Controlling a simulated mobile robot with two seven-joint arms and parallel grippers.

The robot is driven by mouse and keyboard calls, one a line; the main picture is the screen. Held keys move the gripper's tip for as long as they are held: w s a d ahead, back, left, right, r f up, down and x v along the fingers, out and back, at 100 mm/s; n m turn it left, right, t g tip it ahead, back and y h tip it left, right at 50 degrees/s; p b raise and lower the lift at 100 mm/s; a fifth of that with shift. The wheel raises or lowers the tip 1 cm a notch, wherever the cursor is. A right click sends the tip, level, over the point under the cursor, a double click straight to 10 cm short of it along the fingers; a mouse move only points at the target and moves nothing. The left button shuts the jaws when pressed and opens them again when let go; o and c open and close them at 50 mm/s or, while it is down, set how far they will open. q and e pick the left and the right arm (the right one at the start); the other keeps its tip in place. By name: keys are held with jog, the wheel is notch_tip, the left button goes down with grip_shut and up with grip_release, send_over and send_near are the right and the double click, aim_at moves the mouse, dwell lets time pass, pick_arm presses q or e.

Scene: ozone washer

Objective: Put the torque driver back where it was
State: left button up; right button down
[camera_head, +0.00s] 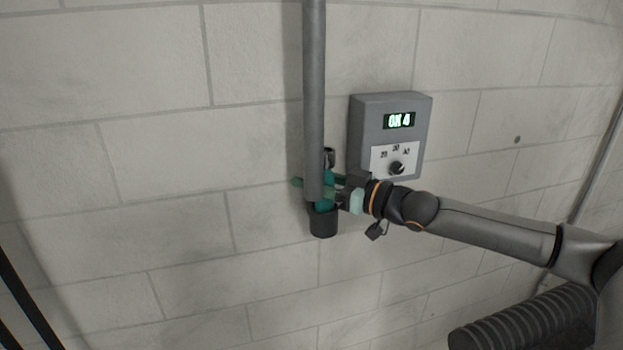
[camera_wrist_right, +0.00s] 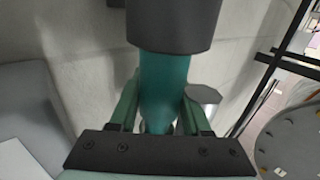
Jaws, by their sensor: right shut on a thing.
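The torque driver (camera_wrist_right: 163,82) has a teal body. In the head view its teal part (camera_head: 325,180) shows beside the lower end of a grey vertical pipe. My right gripper (camera_wrist_right: 158,112) is shut on the teal body, with a green finger on each side. In the head view my right gripper (camera_head: 322,186) reaches in from the right. A black cylinder (camera_head: 323,222) is directly below the teal part; I cannot tell whether it is a holder or part of the driver. The pipe hides some of the driver. My left gripper is not in view.
The grey vertical pipe (camera_head: 314,90) runs down the pale block wall (camera_head: 150,180) and ends close to the gripper. A grey control box (camera_head: 365,105) with a lit display and a black knob is on the wall, just above my right arm. The wall at left is clear.

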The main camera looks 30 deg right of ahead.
aim_at(333, 185)
jog(key=c, duration=0.8)
grip_release()
jog(key=o, duration=0.4)
jog(key=shift+a, duration=0.1)
jog(key=shift+o, duration=0.2)
jog(key=shift+s+d+b, duration=0.3)
jog(key=shift+s, duration=0.05)
jog(key=b+v, duration=0.5)
jog(key=v, duration=0.4)
jog(key=shift+s+d, duration=0.1)
jog(key=shift+s, duration=0.25)
jog(key=shift+s+d+r, duration=0.15)
jog(key=shift+s+d, duration=0.1)
jog(key=shift+s, duration=0.45)
